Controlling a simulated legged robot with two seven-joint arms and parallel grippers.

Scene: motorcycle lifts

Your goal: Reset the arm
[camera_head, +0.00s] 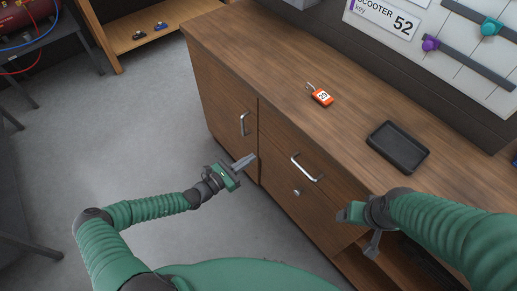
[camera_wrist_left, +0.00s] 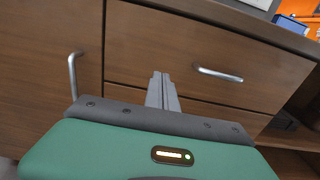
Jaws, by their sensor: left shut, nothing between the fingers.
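My left gripper (camera_head: 245,161) is in front of the wooden cabinet (camera_head: 222,92), below the counter top. Its fingers are together with nothing between them. In the left wrist view the left gripper (camera_wrist_left: 162,78) shows its two grey fingers side by side, pointing at the cabinet front. My right gripper (camera_head: 362,230) is near the right part of the cabinet front, by an open shelf space.
An orange padlock-like tag (camera_head: 320,97) and a black tray (camera_head: 398,147) lie on the counter. The door handle (camera_head: 244,124) and drawer handle (camera_head: 304,168) stick out. A wall board (camera_head: 440,45) hangs behind. A shelf (camera_head: 150,30) stands at the back left.

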